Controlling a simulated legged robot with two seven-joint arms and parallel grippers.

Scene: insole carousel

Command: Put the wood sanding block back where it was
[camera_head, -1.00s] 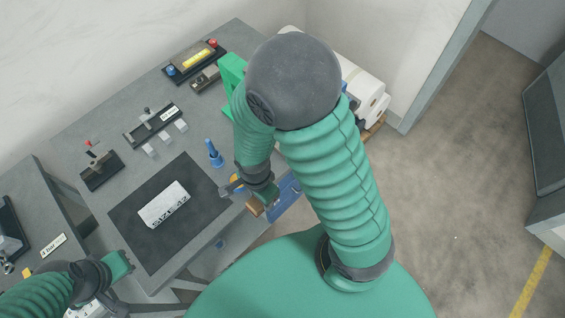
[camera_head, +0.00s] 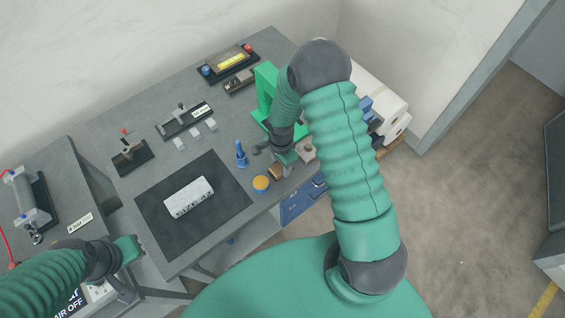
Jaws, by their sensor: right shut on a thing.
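The wood sanding block (camera_head: 277,172) is a small brown block at the right front edge of the workbench. My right gripper (camera_head: 281,161) is shut on it, and its jaws and wrist hide part of the block. I cannot tell whether the block touches the bench top. A round tin with an orange lid (camera_head: 261,185) stands just left of the block. My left gripper (camera_head: 132,250) is at the lower left, in front of the bench and away from the block; its finger gap is not clear.
A black mat (camera_head: 225,206) holds a white "SIZE" block (camera_head: 189,198). A blue bottle (camera_head: 240,154) stands left of my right gripper. A green frame (camera_head: 267,88) and a pale block (camera_head: 307,149) are close to my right arm. Blue drawers (camera_head: 300,204) are below the bench edge.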

